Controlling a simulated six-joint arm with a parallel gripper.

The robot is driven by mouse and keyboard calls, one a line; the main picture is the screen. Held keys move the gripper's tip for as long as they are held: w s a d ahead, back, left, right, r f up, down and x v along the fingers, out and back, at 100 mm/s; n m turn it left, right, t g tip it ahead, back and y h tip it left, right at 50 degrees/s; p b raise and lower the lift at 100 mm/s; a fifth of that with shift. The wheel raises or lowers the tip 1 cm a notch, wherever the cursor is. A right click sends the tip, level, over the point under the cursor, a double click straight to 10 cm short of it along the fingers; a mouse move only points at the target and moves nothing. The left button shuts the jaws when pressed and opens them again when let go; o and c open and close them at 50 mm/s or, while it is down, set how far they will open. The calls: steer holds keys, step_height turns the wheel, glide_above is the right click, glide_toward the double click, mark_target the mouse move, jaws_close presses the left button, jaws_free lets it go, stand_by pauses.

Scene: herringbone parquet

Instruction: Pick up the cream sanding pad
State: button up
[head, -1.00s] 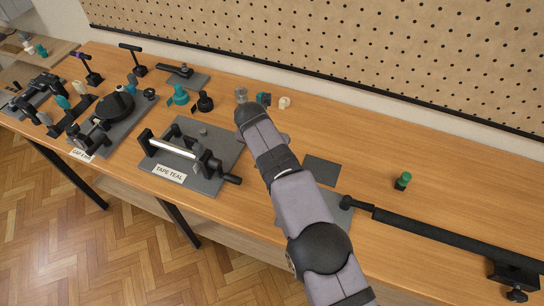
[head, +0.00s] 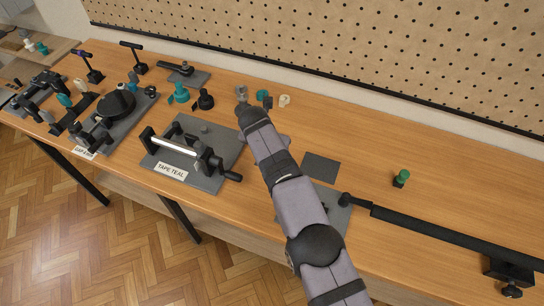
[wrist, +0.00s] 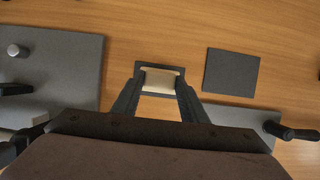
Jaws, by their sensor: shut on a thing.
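The cream sanding pad (wrist: 160,82) shows in the wrist view between the two fingers of my gripper (wrist: 160,80). The fingers are shut on its left and right sides. A dark, flat edge shows around the pad, beyond it and between the fingers. I cannot tell whether the pad touches the surface below. In the head view my arm hides the gripper tips and the pad.
A dark grey flat plate (wrist: 232,73) lies right of the gripper. The fixture base labelled TAPE TEAL (head: 215,180) stands left of my arm. A green-topped knob (head: 402,178) and a long black bar (head: 430,228) are on the right. Open bench lies between.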

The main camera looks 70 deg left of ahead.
steer(key=shift+r+b, duration=0.3)
steer(key=shift+r, duration=0.2)
step_height(320, 180, up, 6)
steer(key=p, duration=0.2)
steer(key=shift+r+p, duration=0.25)
steer(key=shift+p, duration=0.1)
steer(key=shift+r+p, duration=1.3)
steer(key=shift+p, duration=0.1)
